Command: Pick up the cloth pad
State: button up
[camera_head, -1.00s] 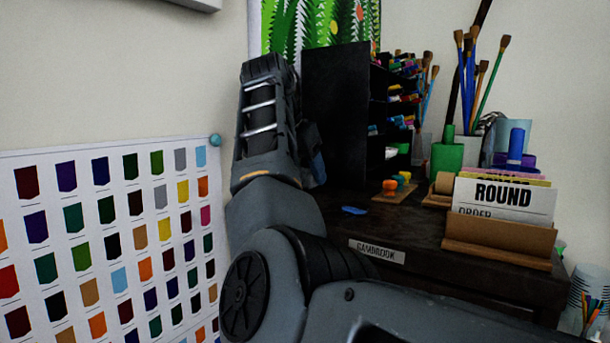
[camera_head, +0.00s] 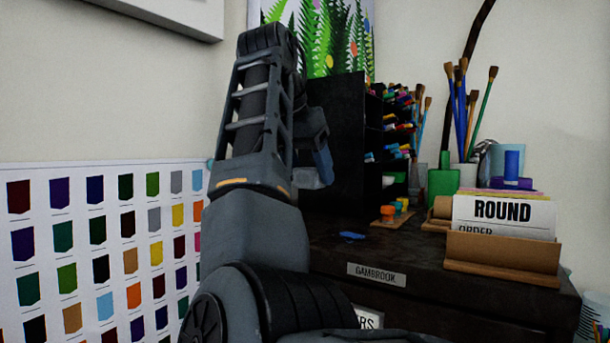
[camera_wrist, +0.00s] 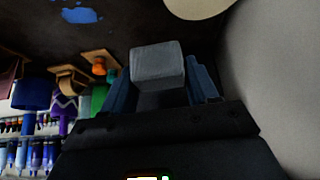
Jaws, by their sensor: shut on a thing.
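The cloth pad (camera_wrist: 158,65) is a light grey block between the blue fingers of my gripper (camera_wrist: 162,88) in the wrist view. My gripper is shut on it, and the pad sticks out past the fingertips. In the head view my gripper (camera_head: 322,162) hangs at the end of my arm, in front of the black rack, with the grey pad (camera_head: 308,179) partly showing below it. The pad appears held above the dark desk top (camera_head: 420,255). My forearm hides part of the gripper in the head view.
A black marker rack (camera_head: 335,130) stands behind my gripper. A blue spot (camera_head: 352,236), small stoppers (camera_head: 388,212), a green bottle (camera_head: 443,180), brushes (camera_head: 462,110) and a card holder (camera_head: 502,255) are to the right. A colour chart (camera_head: 100,250) hangs on the left wall.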

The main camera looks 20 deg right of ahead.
jog(key=s+a+p, duration=0.1)
jog(key=s+p, duration=0.1)
jog(key=s, duration=1)
jog(key=shift+s+a+p, duration=0.15)
jog(key=shift+a+p, duration=0.2)
jog(key=shift+a, duration=0.05)
jog(key=shift+r, duration=0.1)
